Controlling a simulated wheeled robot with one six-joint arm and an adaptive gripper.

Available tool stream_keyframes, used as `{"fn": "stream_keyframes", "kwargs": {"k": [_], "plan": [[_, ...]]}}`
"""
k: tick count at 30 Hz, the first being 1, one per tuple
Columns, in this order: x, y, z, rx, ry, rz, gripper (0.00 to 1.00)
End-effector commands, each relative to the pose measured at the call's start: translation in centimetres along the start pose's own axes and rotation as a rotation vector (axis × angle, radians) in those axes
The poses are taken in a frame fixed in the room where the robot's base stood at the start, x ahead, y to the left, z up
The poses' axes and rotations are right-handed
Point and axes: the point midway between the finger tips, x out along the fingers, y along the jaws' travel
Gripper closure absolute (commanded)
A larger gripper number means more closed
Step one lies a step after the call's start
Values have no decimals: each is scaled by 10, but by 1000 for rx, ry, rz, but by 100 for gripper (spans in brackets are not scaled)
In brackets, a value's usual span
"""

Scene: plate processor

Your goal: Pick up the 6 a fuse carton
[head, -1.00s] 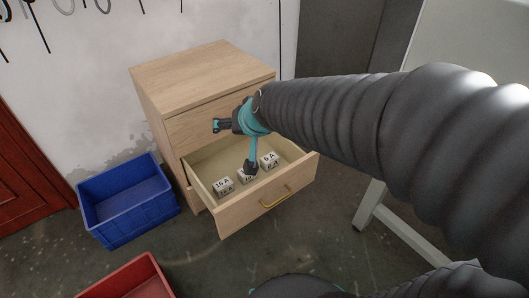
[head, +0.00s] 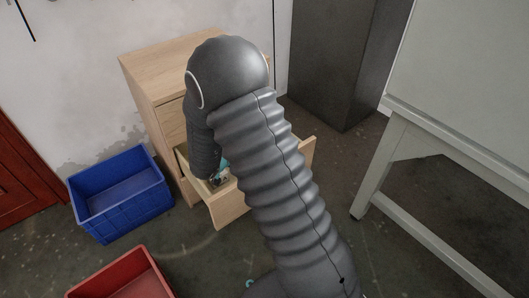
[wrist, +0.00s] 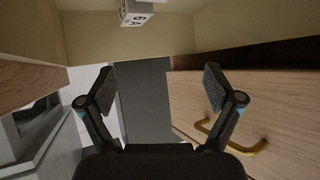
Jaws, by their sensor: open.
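The 6 A fuse carton (wrist: 136,13) is a small white box with black "6 A" print at the top edge of the wrist view, partly cut off. It lies inside the open drawer (wrist: 225,42), whose pale inside shows there. My gripper (wrist: 158,88) is open and empty, its two fingers spread wide, with the carton beyond the fingertips and apart from them. In the head view the drawer (head: 232,206) is pulled out, and my arm hides most of its inside. A bit of a carton and of my gripper show at the drawer's left part; the label is unreadable.
The wooden cabinet (head: 145,68) stands behind the drawer. A yellow drawer handle (wrist: 232,136) shows at right in the wrist view. A blue crate (head: 122,195) and a red crate (head: 122,277) stand left on the floor. A grey-white table (head: 440,110) is at right.

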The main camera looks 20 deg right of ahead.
Motion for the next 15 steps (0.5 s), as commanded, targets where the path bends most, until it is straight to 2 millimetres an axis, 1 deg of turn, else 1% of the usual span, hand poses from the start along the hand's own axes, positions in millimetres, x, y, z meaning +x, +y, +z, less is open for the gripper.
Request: {"fn": "stream_keyframes", "kwargs": {"k": [1, 4, 8, 10, 15], "plan": [[6, 5, 11, -12, 15, 34, 9], [11, 14, 22, -27, 42, 84, 9], [16, 20, 26, -34, 58, 114, 9], [24, 21, 26, -34, 60, 118, 9], [53, 25, 25, -33, 58, 118, 9]]}}
